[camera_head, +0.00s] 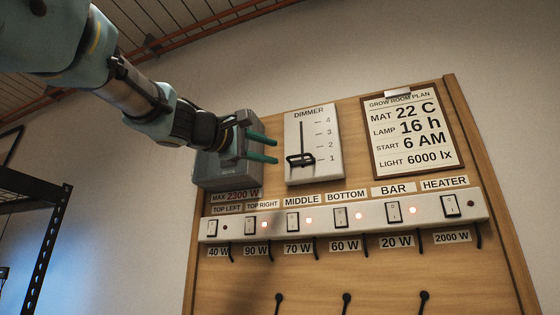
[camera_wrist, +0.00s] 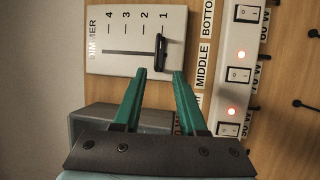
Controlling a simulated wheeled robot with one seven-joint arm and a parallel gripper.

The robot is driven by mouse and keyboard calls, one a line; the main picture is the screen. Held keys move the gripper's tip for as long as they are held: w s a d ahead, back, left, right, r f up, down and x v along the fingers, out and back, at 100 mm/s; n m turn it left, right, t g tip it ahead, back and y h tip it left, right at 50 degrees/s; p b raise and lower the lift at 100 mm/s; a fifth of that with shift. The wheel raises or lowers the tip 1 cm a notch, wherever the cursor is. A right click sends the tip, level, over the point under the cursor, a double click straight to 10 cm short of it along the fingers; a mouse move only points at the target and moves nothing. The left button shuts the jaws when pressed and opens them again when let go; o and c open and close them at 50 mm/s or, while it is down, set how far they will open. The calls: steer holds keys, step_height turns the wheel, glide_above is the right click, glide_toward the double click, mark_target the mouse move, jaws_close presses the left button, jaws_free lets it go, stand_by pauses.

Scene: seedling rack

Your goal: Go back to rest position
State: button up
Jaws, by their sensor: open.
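My gripper (camera_head: 277,151) is open and empty, left of the dimmer panel (camera_head: 327,125) on the wooden board. Its two green fingers (camera_wrist: 159,73) point at the dimmer in the wrist view. The black dimmer handle (camera_head: 300,160) sits low on its slot, at the 1 mark. In the wrist view the handle (camera_wrist: 160,50) lies just beyond the fingertips, and nothing is between the fingers. I cannot tell how small the gap to the panel is.
A switch strip (camera_head: 345,216) runs below; top right, middle, bottom and bar lamps glow red, top left and heater are dark. A grey box (camera_head: 215,172) sits behind my gripper. A plan sheet (camera_head: 412,130) hangs right. A dark rack (camera_head: 45,235) stands left.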

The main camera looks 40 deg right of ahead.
steer(key=shift+a, duration=0.4)
steer(key=w+a+f+n+t+y+p, duration=0.1)
steer(key=w+a+f+t+y+p, duration=0.15)
steer(key=w+f, duration=0.55)
steer(key=w+a+f+n+t+y+p, duration=0.15)
steer(key=w+f+y, duration=0.3)
steer(key=f, duration=0.55)
steer(key=w+a+f+g+y+p, duration=0.1)
steer(key=w+a+f+y, duration=0.15)
steer(key=a+f, duration=0.4)
steer(key=w+a+f+y+p, duration=0.1)
steer(key=w+a+f+y, duration=0.2)
steer(key=f, duration=0.6)
steer(key=s+a+f+m+g+y+p, duration=0.2)
steer(key=s+a+f+y, duration=0.1)
steer(key=a+f, duration=1)
steer(key=s+a+f+m+g+y+p, duration=0.2)
steer(key=s+a+f+m+y, duration=0.1)
steer(key=s+a+f, duration=0.7)
steer(key=shift+a+f+g+y, duration=0.35)
steer(key=shift+a+g, duration=0.05)
steer(key=shift+a, duration=0.45)
steer(key=shift+o, duration=0.2)
steer(key=shift+w, duration=0.1)
